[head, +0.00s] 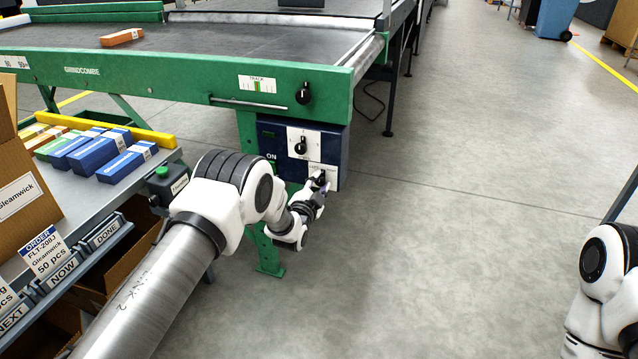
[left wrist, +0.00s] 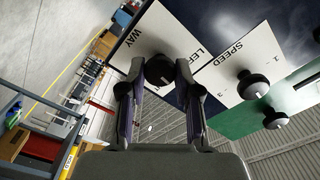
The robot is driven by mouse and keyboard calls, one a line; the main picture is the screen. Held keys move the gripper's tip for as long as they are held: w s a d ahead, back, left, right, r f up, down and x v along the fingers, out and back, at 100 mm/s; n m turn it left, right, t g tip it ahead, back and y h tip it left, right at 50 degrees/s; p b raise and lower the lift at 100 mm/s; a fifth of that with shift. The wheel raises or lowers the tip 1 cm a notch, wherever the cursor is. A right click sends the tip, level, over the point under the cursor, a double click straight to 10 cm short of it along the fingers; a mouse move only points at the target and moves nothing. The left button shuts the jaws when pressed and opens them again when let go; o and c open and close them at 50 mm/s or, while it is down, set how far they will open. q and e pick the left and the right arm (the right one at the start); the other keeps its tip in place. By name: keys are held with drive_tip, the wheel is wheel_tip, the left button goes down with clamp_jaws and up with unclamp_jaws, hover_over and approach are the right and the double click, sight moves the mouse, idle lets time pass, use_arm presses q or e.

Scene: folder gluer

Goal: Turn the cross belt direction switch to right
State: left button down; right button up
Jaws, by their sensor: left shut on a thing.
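The direction switch is a black knob (left wrist: 159,70) on a white plate (left wrist: 152,33) whose visible lettering reads "WAY" and "LEFT". In the head view this plate (head: 329,170) is low on the blue control box (head: 269,130), and my gripper hides most of the knob. My left gripper (head: 318,186) is at the plate, and in the left wrist view its two fingers are on either side of the knob, shut on it. I cannot tell which way the knob points. My right arm shows at the right edge; its gripper is outside the picture.
A speed knob (head: 300,146) sits just above, and a track knob (head: 303,94) is on the green machine frame (head: 190,83). A bench (head: 75,187) with blue cartons (head: 100,150) stands at left. A green button box (head: 165,185) is beside my left arm.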

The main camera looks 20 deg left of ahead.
use_arm(q)
drive_tip(key=m, duration=0.3)
drive_tip(key=shift+m, duration=0.3)
drive_tip(key=shift+f+m, duration=0.1)
drive_tip(key=shift+m, duration=1.9)
drive_tip(key=c, duration=0.8)
unclamp_jaws()
drive_tip(key=shift+c, duration=0.2)
drive_tip(key=s, duration=1.2)
drive_tip(key=shift+a, duration=0.15)
